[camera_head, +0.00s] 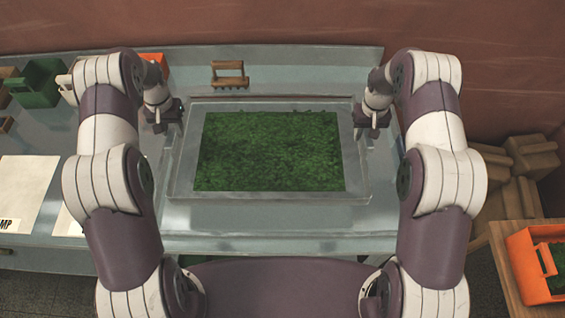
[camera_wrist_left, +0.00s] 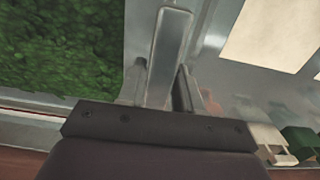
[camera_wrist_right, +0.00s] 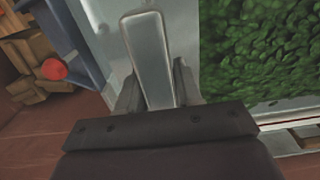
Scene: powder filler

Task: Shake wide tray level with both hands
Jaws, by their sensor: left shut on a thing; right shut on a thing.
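The wide tray (camera_head: 270,195) is a metallic grey rectangle at the middle of the worktop, filled with a green leafy layer (camera_head: 270,150). The layer looks fairly even, with a few dark gaps along its far edge. My left gripper (camera_head: 166,122) is at the tray's left side, shut on a metal handle (camera_wrist_left: 170,50) that shows between its fingers in the left wrist view. My right gripper (camera_head: 372,122) is at the right side, shut on the matching handle (camera_wrist_right: 150,60) in the right wrist view. I cannot tell whether the tray touches the worktop.
A small brown wooden rack (camera_head: 229,75) stands behind the tray. A green box (camera_head: 38,84) and a pale sheet (camera_head: 26,185) are on the left. An orange crate (camera_head: 535,275) stands at the lower right, near stacked brown sacks (camera_head: 515,170).

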